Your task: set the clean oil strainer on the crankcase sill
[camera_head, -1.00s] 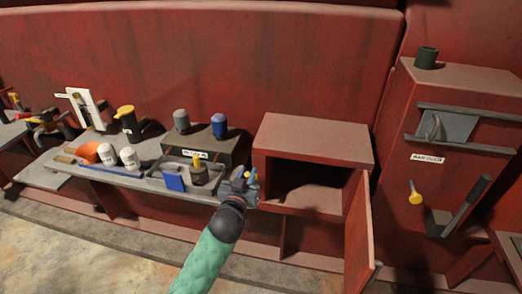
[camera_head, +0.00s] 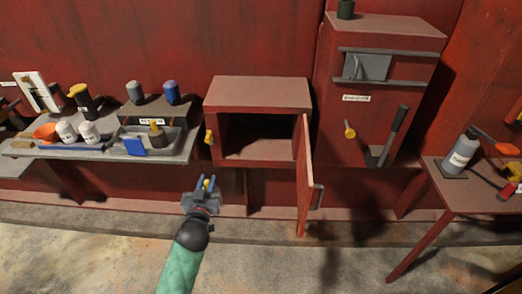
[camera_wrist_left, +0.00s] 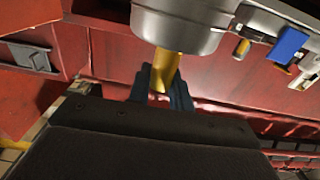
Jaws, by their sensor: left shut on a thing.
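My left gripper (camera_head: 205,184) is over the floor in front of the bench and the open red crankcase, below and left of its opening. Its fingers are shut on the yellow handle of the clean oil strainer (camera_wrist_left: 166,68). The strainer's grey rounded body (camera_wrist_left: 185,28) fills the top middle of the left wrist view; in the head view only the yellow handle shows clearly. The crankcase (camera_head: 258,94) stands open and looks empty inside. Its sill (camera_head: 258,163) is the bare lower front edge of the opening. My right gripper is not in view.
The crankcase door (camera_head: 304,175) is swung out at the right of the opening. The left bench (camera_head: 100,151) holds bottles, a funnel, a blue block and a dark piece with a yellow handle (camera_head: 157,134). A side table (camera_head: 478,195) stands right. Floor ahead is clear.

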